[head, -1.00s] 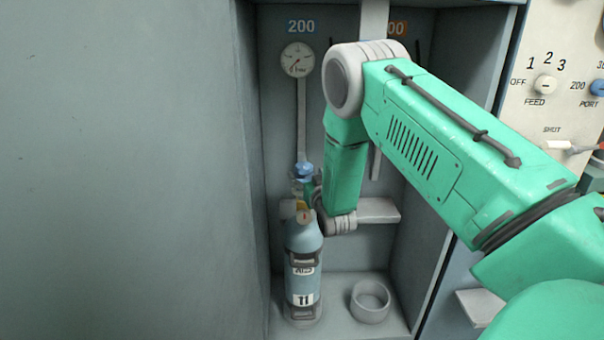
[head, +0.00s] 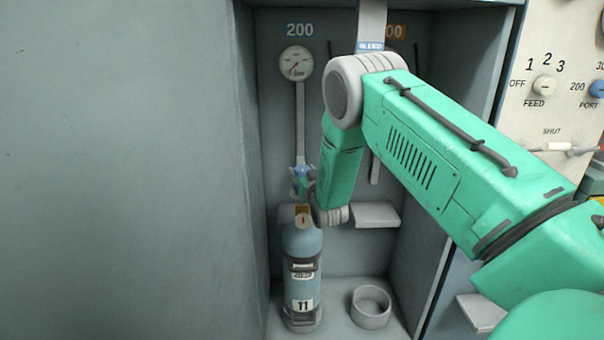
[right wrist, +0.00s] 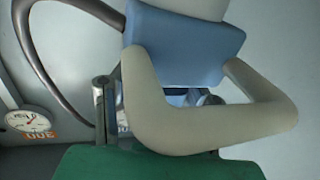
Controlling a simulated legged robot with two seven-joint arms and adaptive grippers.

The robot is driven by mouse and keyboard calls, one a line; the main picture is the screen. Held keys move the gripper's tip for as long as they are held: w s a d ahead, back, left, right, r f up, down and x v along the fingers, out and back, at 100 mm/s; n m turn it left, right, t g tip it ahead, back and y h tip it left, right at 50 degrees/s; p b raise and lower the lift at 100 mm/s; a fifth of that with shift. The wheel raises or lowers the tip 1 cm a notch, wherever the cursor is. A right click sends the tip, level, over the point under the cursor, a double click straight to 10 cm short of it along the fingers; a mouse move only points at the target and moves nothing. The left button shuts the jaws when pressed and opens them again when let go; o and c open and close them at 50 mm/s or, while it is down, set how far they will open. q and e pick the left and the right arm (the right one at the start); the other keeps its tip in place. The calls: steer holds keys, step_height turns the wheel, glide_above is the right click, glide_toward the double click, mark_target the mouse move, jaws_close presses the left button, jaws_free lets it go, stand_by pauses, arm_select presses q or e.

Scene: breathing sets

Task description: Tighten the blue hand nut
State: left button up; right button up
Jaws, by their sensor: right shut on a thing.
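The blue hand nut (head: 301,170) is at the lower end of the pipe below the gauge marked 200, just above the cylinder's top. It fills the upper middle of the right wrist view (right wrist: 185,50). My right gripper (head: 304,187) is shut on the nut, with its pale fingers (right wrist: 205,125) around it. The blue-grey cylinder (head: 302,250) marked 11 stands upright below it. The joint between nut and cylinder valve is mostly hidden by the gripper. My left gripper is out of view.
An empty ring holder (head: 371,306) is right of the cylinder, below a small shelf (head: 375,214). A gauge (head: 295,62) hangs above. Grey bay walls enclose both sides. A control panel (head: 560,90) is at right. A dark hose (right wrist: 45,65) curves beside the fingers.

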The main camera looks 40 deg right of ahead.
steer(key=shift+h, duration=0.3)
steer(key=m+g+h, duration=0.1)
steer(key=h, duration=0.1)
steer(key=m+g+h, duration=0.2)
steer(key=shift+w+a+f+m, duration=0.1)
steer(key=shift+a+m, duration=0.05)
steer(key=shift+m, duration=0.15)
steer(key=shift+m+g+h+b, duration=0.7)
steer(key=shift+m+g+h, duration=1.25)
steer(key=shift+g, duration=0.65)
steer(key=shift+m+g, duration=0.25)
steer(key=shift+g, duration=0.05)
steer(key=o, duration=1.2)
steer(key=shift+s+a, duration=0.2)
steer(key=shift+a, duration=0.1)
steer(key=v, duration=0.6)
steer(key=shift+a+f, duration=0.15)
steer(key=shift+a, duration=0.15)
